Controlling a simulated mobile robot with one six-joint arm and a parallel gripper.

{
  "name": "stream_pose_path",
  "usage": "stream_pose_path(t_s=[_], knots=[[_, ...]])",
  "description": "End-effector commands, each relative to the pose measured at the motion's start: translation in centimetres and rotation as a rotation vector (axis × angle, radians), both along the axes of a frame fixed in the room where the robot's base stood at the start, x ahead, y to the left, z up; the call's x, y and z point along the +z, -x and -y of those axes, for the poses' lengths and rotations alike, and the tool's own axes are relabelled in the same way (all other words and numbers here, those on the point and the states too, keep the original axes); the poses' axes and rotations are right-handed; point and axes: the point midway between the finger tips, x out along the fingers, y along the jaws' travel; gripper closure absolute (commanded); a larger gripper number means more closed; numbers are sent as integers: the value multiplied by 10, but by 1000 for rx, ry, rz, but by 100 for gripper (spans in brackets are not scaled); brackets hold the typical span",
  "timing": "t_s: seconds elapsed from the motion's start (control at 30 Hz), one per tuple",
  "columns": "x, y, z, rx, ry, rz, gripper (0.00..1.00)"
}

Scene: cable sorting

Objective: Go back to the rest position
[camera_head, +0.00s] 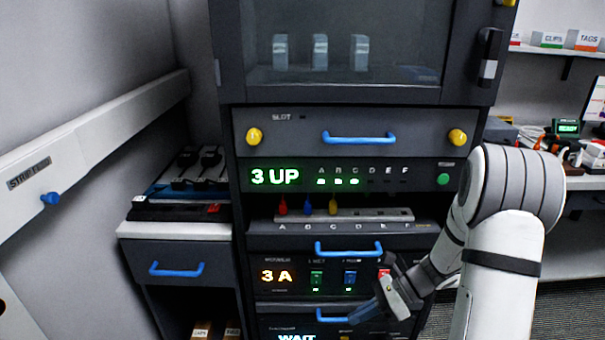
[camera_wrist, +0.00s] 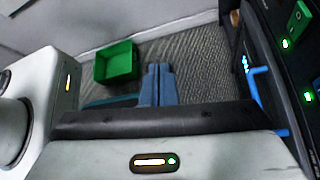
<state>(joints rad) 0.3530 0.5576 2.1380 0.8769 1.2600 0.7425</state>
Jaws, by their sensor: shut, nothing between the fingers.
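My gripper (camera_head: 366,312) is low in front of the rack (camera_head: 243,215) in the head view, near its lower panels. In the wrist view, the blue fingers of my gripper (camera_wrist: 159,70) are together, with nothing between them, above the grey floor. The rack shows a lit "3 UP" panel (camera_head: 275,176), with red, blue and yellow plugs standing in the strip below it. A lower panel reads "3 A" (camera_head: 277,276). My forearm hides part of the rack's right side.
A green bin (camera_wrist: 117,64) stands on the floor in the wrist view. Blue drawer handles (camera_head: 348,248) stick out from the rack front. A side cabinet (camera_head: 178,262) stands to the left. A workbench (camera_head: 583,175) with several small items is at the right.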

Motion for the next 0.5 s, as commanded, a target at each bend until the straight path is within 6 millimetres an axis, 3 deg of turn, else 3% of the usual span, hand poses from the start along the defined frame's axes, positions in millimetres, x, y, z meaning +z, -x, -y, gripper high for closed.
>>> stream_pose_path(t_s=[0.03,0.1,0.5], knots=[[33,9,-4,82,48,76,100],[60,22,-7,195,108,174,100],[198,93,-3,876,442,715,100]])
